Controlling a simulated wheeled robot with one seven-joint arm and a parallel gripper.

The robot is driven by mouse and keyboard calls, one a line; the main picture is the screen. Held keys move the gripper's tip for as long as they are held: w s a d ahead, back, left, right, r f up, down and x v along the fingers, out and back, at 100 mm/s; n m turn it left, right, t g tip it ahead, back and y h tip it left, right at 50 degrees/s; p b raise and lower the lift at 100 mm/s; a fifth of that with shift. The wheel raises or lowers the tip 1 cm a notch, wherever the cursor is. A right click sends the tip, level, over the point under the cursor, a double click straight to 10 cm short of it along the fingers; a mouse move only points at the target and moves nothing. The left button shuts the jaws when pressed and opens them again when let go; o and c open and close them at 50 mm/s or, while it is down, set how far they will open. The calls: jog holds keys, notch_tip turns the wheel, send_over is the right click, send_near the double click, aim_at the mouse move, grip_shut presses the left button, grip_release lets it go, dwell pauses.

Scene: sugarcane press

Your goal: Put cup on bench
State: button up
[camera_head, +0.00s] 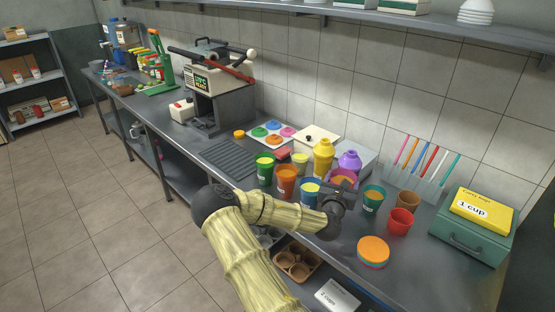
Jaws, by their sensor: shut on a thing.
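My gripper (342,192) is at the end of my arm, over the front part of the metal bench (415,262). It is shut on a cup that looks purple with an orange top (343,179). The fingers hide much of this cup, and I cannot tell whether its base touches the bench. An orange cup (286,183), a blue cup (309,190) and a green cup (265,169) stand to its left. A teal cup (373,199), a red cup (399,221) and a brown cup (408,200) stand to its right.
Yellow (323,158) and purple (349,162) bottles stand behind the cups. Orange lids (373,250) lie near the front edge. A green box (470,240) stands at the right end, the press (215,90) farther left. Bare bench shows between the lids and the box.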

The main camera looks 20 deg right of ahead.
dwell(0.3)
jog(key=shift+f, duration=3.05)
jog(key=shift+f+p, duration=0.45)
jog(key=shift+f, duration=1.45)
jog(key=shift+f, duration=0.15)
jog(key=o, duration=1.2)
jog(key=shift+o, duration=0.2)
